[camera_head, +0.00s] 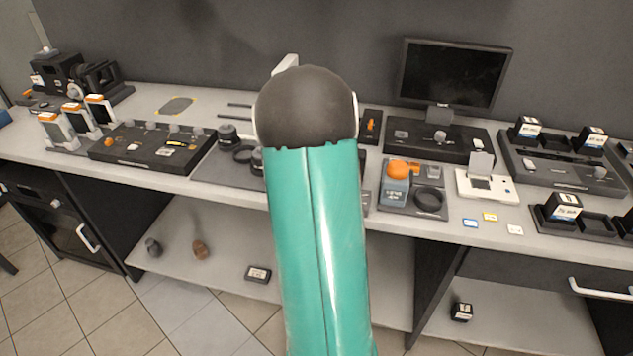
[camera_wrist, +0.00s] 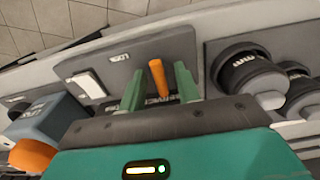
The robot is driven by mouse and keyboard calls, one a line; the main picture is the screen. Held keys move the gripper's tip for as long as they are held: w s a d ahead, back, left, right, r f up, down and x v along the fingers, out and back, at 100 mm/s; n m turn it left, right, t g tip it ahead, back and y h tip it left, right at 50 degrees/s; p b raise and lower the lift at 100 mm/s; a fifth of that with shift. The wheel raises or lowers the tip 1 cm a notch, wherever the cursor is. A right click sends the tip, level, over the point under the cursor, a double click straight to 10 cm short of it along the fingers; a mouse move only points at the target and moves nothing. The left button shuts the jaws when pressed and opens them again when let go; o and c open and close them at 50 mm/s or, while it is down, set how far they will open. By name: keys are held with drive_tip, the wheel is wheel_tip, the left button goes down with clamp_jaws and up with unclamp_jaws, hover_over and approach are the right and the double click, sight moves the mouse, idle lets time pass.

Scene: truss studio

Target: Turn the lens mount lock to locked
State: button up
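In the wrist view the orange lock lever (camera_wrist: 158,77) stands up from a dark grey plate (camera_wrist: 188,47). A white label that seems to read LOCK is printed near the plate's far edge, and another label is partly covered near my gripper. My gripper (camera_wrist: 156,90) has its two green fingers apart, one on each side of the lever. The lever is closer to the right finger; I cannot tell whether it touches. A white rectangular piece (camera_wrist: 87,84) sits on the plate's left. In the head view my arm hides the lever and my gripper.
Dark lenses (camera_wrist: 250,75) stand close right of the plate in the wrist view. A blue-grey bottle with an orange cap (camera_wrist: 35,155) is close on the left; the bottle (camera_head: 395,188) also shows in the head view. A monitor (camera_head: 452,72) stands behind.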

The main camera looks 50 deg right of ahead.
wheel_tip(320, 180, up, 14)
idle(0.5)
drive_tip(key=shift+f, duration=0.1)
drive_tip(key=w+a+r+n+t, duration=0.1)
drive_tip(key=a+r+n+t, duration=0.15)
drive_tip(key=a, duration=0.95)
drive_tip(key=w+a+r+n+t, duration=0.1)
drive_tip(key=a+r+n, duration=0.25)
drive_tip(key=a, duration=0.85)
drive_tip(key=s+a+f+n+t, duration=0.1)
drive_tip(key=s+a+f+n, duration=0.1)
drive_tip(key=a, duration=0.6)
drive_tip(key=s+a+f+n+t, duration=0.1)
drive_tip(key=s+a+n, duration=0.4)
drive_tip(key=s+a, duration=0.2)
drive_tip(key=a, duration=0.2)
drive_tip(key=shift+s+a+f+n, duration=0.3)
drive_tip(key=shift+f, duration=0.05)
